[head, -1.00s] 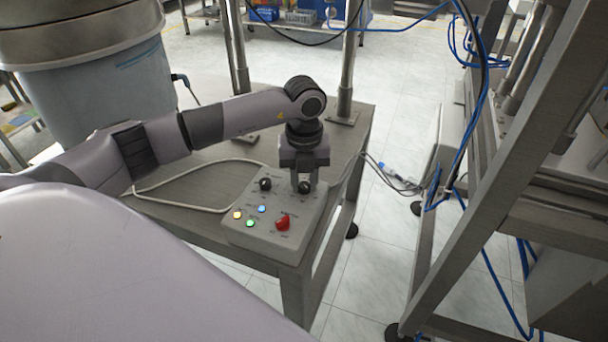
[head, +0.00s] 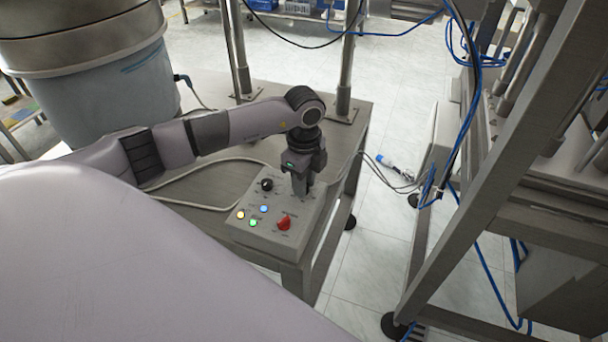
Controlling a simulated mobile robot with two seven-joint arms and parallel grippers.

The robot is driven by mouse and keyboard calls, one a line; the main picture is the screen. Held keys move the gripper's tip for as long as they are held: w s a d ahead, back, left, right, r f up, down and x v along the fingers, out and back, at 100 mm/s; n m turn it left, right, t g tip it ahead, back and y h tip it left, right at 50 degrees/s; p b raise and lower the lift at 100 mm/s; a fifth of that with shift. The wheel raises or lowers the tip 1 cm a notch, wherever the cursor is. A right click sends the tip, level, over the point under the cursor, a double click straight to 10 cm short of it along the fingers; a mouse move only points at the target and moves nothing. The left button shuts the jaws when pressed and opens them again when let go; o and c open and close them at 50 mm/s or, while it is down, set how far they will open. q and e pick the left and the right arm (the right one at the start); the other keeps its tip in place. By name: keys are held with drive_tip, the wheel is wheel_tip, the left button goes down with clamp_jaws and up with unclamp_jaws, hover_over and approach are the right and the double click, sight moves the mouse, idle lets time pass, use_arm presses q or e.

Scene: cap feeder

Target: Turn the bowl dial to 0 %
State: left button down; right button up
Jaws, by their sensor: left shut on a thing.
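A grey control box (head: 262,232) sits on the corner of a metal table. Its sloped top carries a black dial (head: 267,185) at the back left, a red switch (head: 284,223) at the front right and several small lit buttons. My left gripper (head: 301,192) points down over the back right of the box. It is shut on a second dial there, which its fingers hide almost wholly. The dial's pointer and the printed labels are too small or covered to read. I cannot tell which dial is the bowl dial. My right gripper is not in view.
The metal table (head: 215,182) has a pale cable (head: 185,205) lying across it behind the box. A large bowl feeder drum (head: 95,85) stands at the back left. A metal frame (head: 490,175) with blue hoses rises on the right.

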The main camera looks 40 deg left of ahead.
use_arm(q)
drive_tip(key=shift+a+r+n+p, duration=0.15)
drive_tip(key=shift+n+p, duration=0.95)
drive_tip(key=shift+n, duration=1.1)
drive_tip(key=c, duration=0.9)
unclamp_jaws()
drive_tip(key=shift+o, duration=0.2)
wheel_tip(320, 180, up, 7)
